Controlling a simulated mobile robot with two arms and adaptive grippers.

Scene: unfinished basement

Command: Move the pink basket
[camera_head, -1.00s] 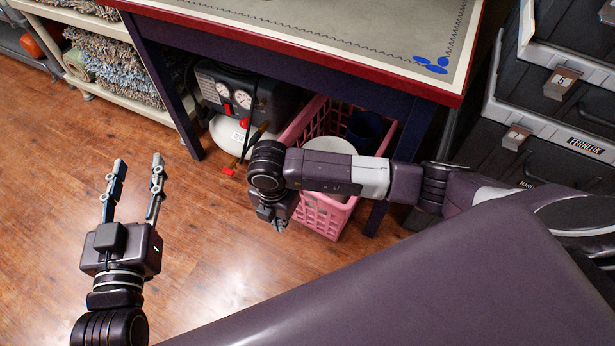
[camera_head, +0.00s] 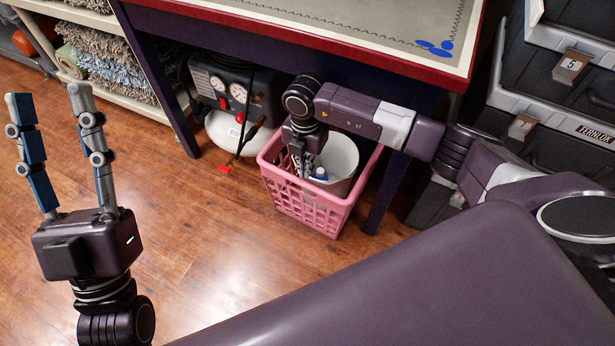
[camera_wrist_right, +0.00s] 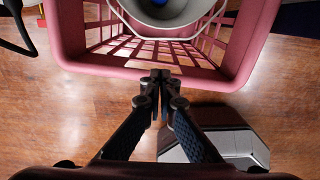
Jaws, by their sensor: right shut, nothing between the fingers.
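The pink basket (camera_head: 310,208) stands upright on the wood floor, partly under the red-edged table, with a white bucket (camera_head: 342,160) inside. My right gripper (camera_head: 308,172) hangs over the basket's near left part in the head view. In the right wrist view, my right gripper (camera_wrist_right: 160,77) is shut and empty. Its tips overlap the pink rim (camera_wrist_right: 105,68); I cannot tell whether they touch. My left gripper (camera_head: 48,92) is open and empty, raised over the floor at the left, well away from the basket. My right arm hides the basket's back.
The table (camera_head: 350,28) overhangs the basket, with a dark leg (camera_head: 385,195) at its right. An air compressor (camera_head: 235,95) stands behind left. Tool boxes (camera_head: 560,90) stand at the right, a rug shelf (camera_head: 110,60) at the left. The floor in front is clear.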

